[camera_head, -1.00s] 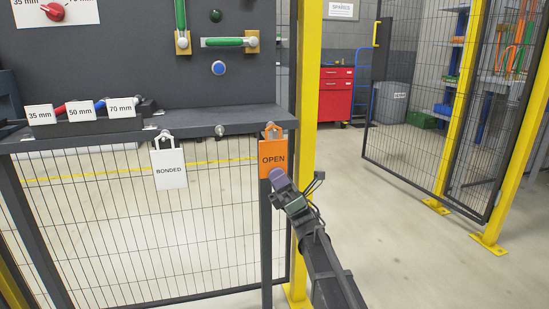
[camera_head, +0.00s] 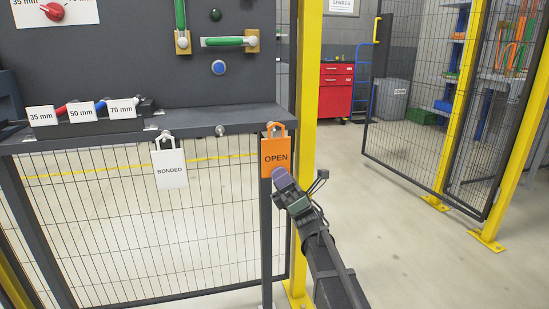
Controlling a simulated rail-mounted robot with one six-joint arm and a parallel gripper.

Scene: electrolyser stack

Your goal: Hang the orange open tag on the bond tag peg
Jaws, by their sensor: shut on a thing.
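The orange OPEN tag (camera_head: 275,161) is upright at the right end of the dark shelf edge, its hook in front of the edge. My gripper (camera_head: 283,179) is shut on its lower right part. I cannot tell whether the hook still touches a peg behind it. A white BONDED tag (camera_head: 170,170) hangs from a peg on the left part of the shelf edge. A bare peg (camera_head: 220,130) sticks out between the two tags. No label shows which peg is the bond tag peg.
Labelled blocks (camera_head: 82,112) stand on the shelf (camera_head: 235,120) at left. Green-handled levers (camera_head: 222,42) are on the panel above. A yellow post (camera_head: 306,90) stands close right of the orange tag. Wire mesh (camera_head: 120,230) lies below the shelf. Open floor is to the right.

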